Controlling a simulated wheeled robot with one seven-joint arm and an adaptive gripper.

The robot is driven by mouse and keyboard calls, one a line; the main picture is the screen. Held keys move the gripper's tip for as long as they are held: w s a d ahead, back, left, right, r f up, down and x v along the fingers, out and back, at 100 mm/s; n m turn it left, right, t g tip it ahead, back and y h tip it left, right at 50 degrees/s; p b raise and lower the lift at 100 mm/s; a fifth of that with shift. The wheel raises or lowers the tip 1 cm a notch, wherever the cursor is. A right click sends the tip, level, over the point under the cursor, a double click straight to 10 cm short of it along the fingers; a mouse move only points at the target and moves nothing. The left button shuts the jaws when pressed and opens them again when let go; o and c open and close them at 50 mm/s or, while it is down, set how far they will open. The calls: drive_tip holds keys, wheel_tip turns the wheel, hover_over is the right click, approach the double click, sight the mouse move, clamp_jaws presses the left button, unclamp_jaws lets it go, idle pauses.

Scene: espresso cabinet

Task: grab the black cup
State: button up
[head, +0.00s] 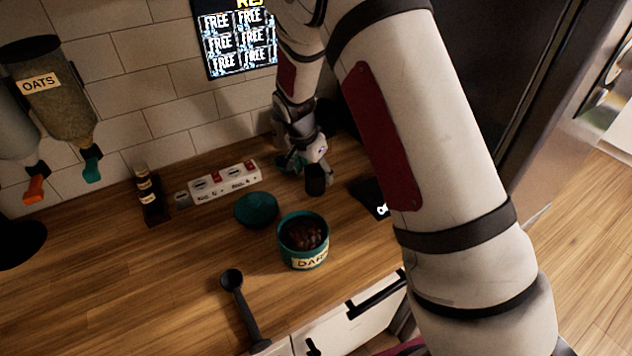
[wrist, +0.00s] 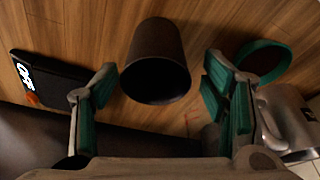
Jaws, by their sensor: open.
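The black cup (head: 315,180) stands on the wooden counter, just below my gripper (head: 303,160) in the head view. In the wrist view the black cup (wrist: 157,48) shows large, with its dark opening toward the camera. My gripper (wrist: 160,92) is open there, with one teal-padded finger to the left of the cup and one to the right. The cup lies between the fingers' lines, mostly beyond their tips. Gaps show on both sides, and neither finger visibly grips it. In the head view my arm covers part of the area right of the cup.
A black flat item (head: 372,196) lies right of the cup. A teal tub of dark contents (head: 303,260), a teal lid or dish (head: 256,209), a power strip (head: 226,182) and a black scoop (head: 240,305) are nearby. In the wrist view a metal vessel (wrist: 290,118) sits close beside the right finger.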

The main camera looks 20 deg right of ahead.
drive_tip(key=shift+p+x, duration=0.3)
drive_tip(key=shift+x, duration=1.55)
drive_tip(key=shift+s+d, duration=0.1)
drive_tip(key=shift+s, duration=0.05)
drive_tip(key=c, duration=1.3)
drive_tip(key=shift+r, duration=0.1)
